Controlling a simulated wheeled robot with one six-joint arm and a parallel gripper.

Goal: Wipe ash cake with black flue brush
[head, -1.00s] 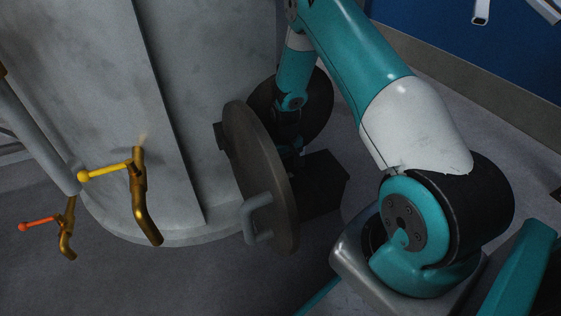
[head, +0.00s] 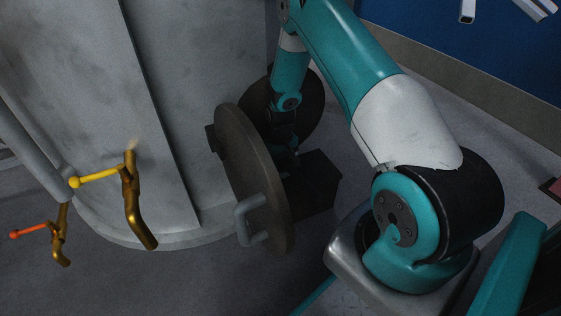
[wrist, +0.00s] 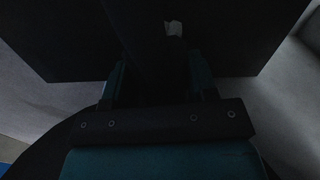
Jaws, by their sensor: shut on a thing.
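My gripper (wrist: 158,85) shows its two teal fingers in the wrist view, shut on a dark thing between them. That thing is likely the black flue brush (wrist: 150,50), but it is too dark to make out bristles. In the head view my wrist (head: 290,105) reaches down behind an open round door, which partly hides the gripper. A small pale patch (wrist: 174,28) shows just beyond the fingers; I cannot tell whether it is the ash cake. No ash cake can be made out in the head view.
The brown round door (head: 250,165) with a grey handle (head: 248,220) stands close in front of my wrist. A black box (head: 318,182) is beside it. A large grey tank (head: 90,100) with brass taps (head: 135,200) fills the left. Bare floor lies in front.

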